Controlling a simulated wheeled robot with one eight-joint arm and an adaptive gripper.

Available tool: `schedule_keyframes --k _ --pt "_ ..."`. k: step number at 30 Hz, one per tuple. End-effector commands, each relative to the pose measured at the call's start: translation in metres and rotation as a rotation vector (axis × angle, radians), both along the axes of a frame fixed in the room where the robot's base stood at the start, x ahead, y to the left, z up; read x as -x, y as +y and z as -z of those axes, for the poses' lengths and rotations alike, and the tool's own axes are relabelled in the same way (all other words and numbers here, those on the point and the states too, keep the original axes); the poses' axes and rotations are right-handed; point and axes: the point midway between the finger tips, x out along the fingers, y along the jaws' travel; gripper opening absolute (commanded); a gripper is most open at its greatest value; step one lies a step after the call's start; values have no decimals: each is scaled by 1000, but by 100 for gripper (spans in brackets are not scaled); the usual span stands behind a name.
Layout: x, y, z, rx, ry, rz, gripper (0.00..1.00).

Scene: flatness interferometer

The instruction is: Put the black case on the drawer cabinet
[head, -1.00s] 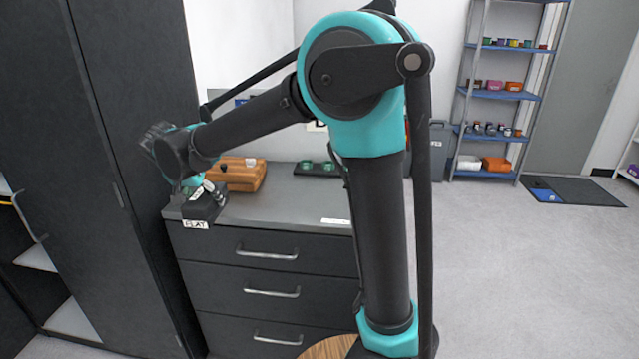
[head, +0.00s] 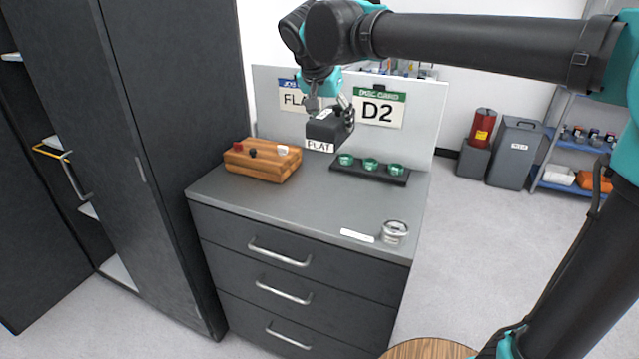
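The black case (head: 326,127), with a white label reading FLAT, hangs from my gripper (head: 330,105) in the head view. My gripper points down and its fingers are closed about the case's upper part. The case is above the back part of the drawer cabinet (head: 290,205), in front of the upright back panel. It appears raised off the grey top, though the gap is hard to judge. The cabinet has a flat grey top and dark drawers with metal handles.
On the cabinet top stand a wooden block (head: 262,162) with small knobs, a black tray (head: 368,171) with green-rimmed pieces, a small round metal-and-glass item (head: 394,231) and a white label strip (head: 357,236). The middle and front left are clear. A tall dark cupboard (head: 150,130) stands left.

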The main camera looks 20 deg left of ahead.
Motion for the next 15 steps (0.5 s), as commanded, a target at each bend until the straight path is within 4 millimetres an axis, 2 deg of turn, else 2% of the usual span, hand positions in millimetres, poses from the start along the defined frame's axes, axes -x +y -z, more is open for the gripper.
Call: schedule_keyframes --k 2,15 --pt "1 0 11 0 0 -1 13" --pt "0 0 112 0 0 -1 13"
